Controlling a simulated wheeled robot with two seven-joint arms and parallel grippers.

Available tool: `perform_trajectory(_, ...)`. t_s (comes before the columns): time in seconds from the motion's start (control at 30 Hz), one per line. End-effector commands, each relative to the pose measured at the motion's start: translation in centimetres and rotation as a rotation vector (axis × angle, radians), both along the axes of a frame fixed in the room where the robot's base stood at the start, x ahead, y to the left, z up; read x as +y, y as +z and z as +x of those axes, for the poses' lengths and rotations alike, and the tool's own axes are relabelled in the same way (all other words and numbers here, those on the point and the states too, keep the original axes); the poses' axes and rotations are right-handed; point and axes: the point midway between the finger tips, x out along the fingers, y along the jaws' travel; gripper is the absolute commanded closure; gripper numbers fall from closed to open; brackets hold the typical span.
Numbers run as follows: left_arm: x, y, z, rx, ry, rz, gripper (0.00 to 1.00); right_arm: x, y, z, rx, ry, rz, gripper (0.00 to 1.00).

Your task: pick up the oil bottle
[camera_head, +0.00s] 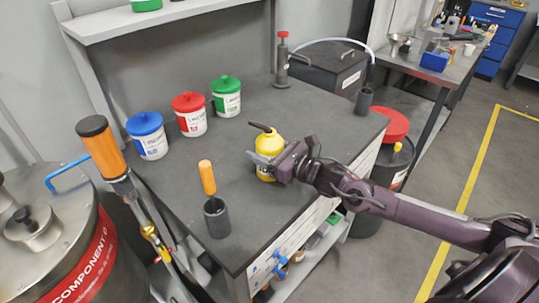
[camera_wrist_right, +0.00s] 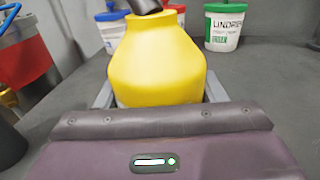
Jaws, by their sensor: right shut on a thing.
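The oil bottle (camera_head: 268,143) is yellow with a dark spout, and it stands upright near the middle of the dark bench top (camera_head: 300,110). In the right wrist view the yellow bottle (camera_wrist_right: 157,60) fills the centre, between the two grey fingers. My right gripper (camera_head: 265,160) reaches in from the right and is shut on the bottle's body. The bottle's lower part is partly hidden by the gripper. I cannot tell whether its base touches the bench. My left gripper is not in view.
Blue-lidded (camera_head: 147,135), red-lidded (camera_head: 189,113) and green-lidded (camera_head: 226,96) tubs stand behind on the left. An orange-handled tool stands in a dark cup (camera_head: 216,217) at the front left. A red-topped pump (camera_head: 282,62) stands at the back. A large drum (camera_head: 50,240) stands left of the bench.

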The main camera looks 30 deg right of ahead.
Motion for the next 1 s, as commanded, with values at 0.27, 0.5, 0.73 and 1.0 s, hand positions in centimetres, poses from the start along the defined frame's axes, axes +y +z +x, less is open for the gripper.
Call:
perform_trajectory(0.27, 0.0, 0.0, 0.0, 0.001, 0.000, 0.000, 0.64, 0.0, 0.2, 0.0, -0.005, 0.000, 0.001, 0.75)
perform_trajectory(0.5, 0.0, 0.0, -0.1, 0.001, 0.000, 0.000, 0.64, -0.1, 1.1, 0.1, -0.006, 0.000, 0.000, 0.75)
perform_trajectory(0.73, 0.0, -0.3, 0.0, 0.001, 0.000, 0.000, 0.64, 0.0, 4.4, 0.0, -0.007, 0.002, -0.003, 0.75)
perform_trajectory(1.0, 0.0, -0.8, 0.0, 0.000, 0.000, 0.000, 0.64, 0.0, 10.8, 0.0, -0.010, 0.002, -0.005, 0.75)
